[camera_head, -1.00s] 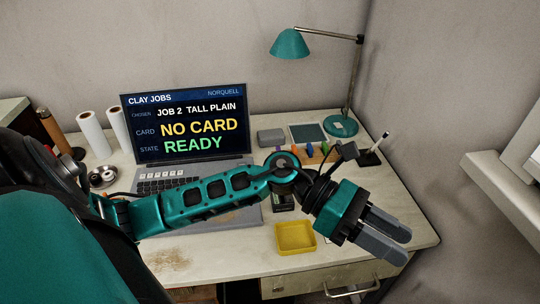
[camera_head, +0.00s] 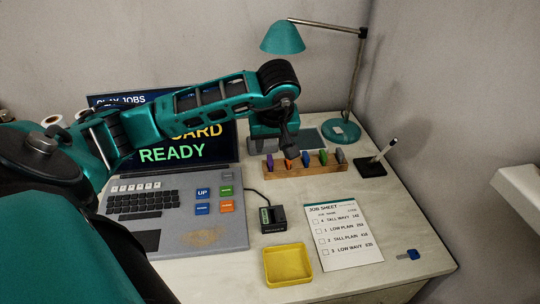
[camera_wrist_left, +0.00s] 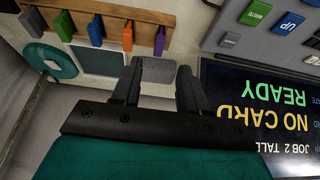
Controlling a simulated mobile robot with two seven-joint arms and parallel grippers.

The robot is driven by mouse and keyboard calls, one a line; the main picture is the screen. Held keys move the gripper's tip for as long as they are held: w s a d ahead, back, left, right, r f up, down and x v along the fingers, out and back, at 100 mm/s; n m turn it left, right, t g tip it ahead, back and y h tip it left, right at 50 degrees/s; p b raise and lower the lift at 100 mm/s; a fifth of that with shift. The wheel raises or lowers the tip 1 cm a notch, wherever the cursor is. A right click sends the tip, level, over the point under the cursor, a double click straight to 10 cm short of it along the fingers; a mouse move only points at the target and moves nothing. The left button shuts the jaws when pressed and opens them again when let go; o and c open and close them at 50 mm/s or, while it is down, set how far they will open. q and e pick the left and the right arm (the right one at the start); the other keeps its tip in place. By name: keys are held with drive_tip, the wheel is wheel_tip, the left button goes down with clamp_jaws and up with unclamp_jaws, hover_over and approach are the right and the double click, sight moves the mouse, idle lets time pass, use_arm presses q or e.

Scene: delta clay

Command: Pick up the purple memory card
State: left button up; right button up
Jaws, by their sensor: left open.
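The purple memory card (camera_head: 270,161) stands upright at the left end of a wooden rack (camera_head: 318,170), beside orange, blue, green and grey cards. In the left wrist view the purple card (camera_wrist_left: 160,41) is the rack's rightmost card, beyond the fingertips and apart from them. My left gripper (camera_wrist_left: 160,84) is open and empty, with a grey block (camera_wrist_left: 157,71) seen beyond its fingers. In the head view my left gripper (camera_head: 268,132) is just behind the rack, its fingers largely hidden by the arm. My right gripper is not in view.
The laptop (camera_head: 170,205) stands left, partly covered by my arm. A black card reader (camera_head: 272,218), yellow tray (camera_head: 287,265) and job sheet (camera_head: 343,236) lie in front of the rack. A teal lamp (camera_head: 283,37) and pen holder (camera_head: 370,166) stand behind and right.

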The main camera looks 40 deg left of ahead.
sight(270, 159)
use_arm(q)
drive_tip(key=x, duration=0.4)
drive_tip(key=b+x, duration=0.1)
drive_tip(key=x, duration=0.1)
drive_tip(key=shift+d+f, duration=0.15)
drive_tip(key=shift+f, duration=0.3)
clamp_jaws()
drive_tip(key=shift+r, duration=0.1)
